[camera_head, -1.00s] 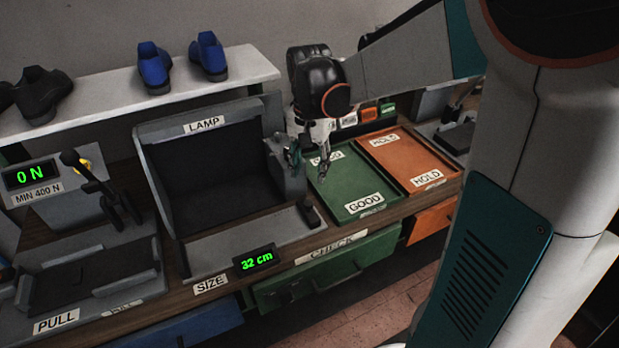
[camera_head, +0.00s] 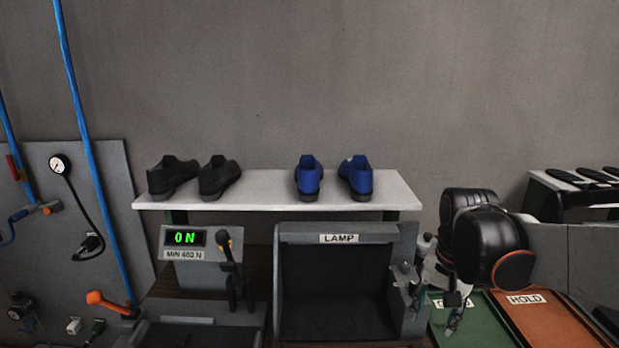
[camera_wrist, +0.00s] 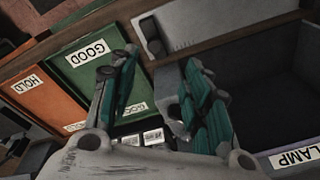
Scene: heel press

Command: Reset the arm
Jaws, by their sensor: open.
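My gripper (camera_head: 437,308) hangs at the right in the head view, between the grey lamp box (camera_head: 337,290) and the green tray (camera_head: 470,325). In the wrist view its two teal-padded fingers (camera_wrist: 160,95) stand apart with nothing between them. The green tray marked GOOD (camera_wrist: 98,70) lies below and to the left there, and the lamp box (camera_wrist: 262,95) is to the right. My black wrist joint partly hides the trays in the head view.
A white shelf (camera_head: 255,190) holds a black pair (camera_head: 218,176) and a blue pair of shoes (camera_head: 308,178). An orange HOLD tray (camera_head: 540,315) lies at the right. A hose panel (camera_head: 110,190) stands at the left.

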